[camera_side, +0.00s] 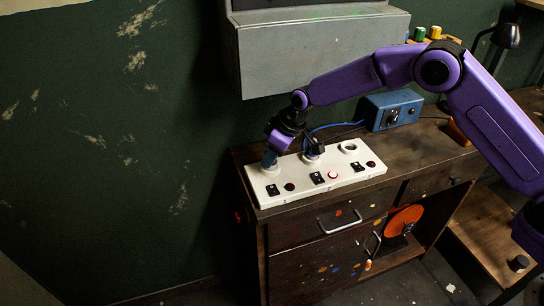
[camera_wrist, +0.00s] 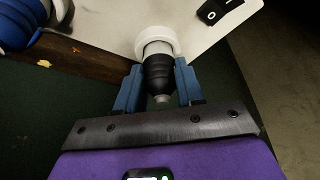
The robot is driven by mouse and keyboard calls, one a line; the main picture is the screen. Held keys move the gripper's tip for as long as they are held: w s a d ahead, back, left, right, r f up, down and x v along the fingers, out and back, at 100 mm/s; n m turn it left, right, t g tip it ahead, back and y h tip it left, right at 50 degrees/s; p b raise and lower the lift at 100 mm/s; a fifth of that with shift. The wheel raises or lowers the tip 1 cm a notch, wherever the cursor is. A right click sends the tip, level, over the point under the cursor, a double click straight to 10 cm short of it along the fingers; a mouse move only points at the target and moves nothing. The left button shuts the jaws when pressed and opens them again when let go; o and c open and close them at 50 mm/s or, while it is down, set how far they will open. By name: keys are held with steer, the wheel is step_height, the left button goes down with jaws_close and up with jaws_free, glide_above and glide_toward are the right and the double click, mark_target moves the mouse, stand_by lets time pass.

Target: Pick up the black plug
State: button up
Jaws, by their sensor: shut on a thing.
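The black plug (camera_wrist: 158,75) stands at a white round socket (camera_wrist: 156,38) at the end of the white panel; its grey collar shows between its black body and the socket ring. I cannot tell how deep it sits. My gripper (camera_wrist: 158,88) has its two blue fingers on either side of the black body, shut on it. In the side view my gripper (camera_side: 269,160) points down at the left end of the white panel (camera_side: 345,183), and its fingers hide most of the plug there.
A dark connector (camera_side: 314,148) with a blue cable stands at the middle socket. The right socket (camera_side: 348,146) looks empty. A blue box (camera_side: 390,110) stands behind the panel on the wooden cabinet (camera_side: 425,150). A grey wall box (camera_side: 315,50) hangs above. Rocker switches (camera_side: 317,178) line the panel's front.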

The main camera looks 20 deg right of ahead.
steer(key=shift+r, duration=0.5)
steer(key=s+d+r, duration=0.7)
steer(key=s+r, duration=0.4)
steer(key=s, duration=0.1)
step_height(320, 180, down, 7)
steer(key=shift+s+a, duration=0.2)
stand_by(1.7)
steer(key=shift+f, duration=0.35)
stand_by(0.4)
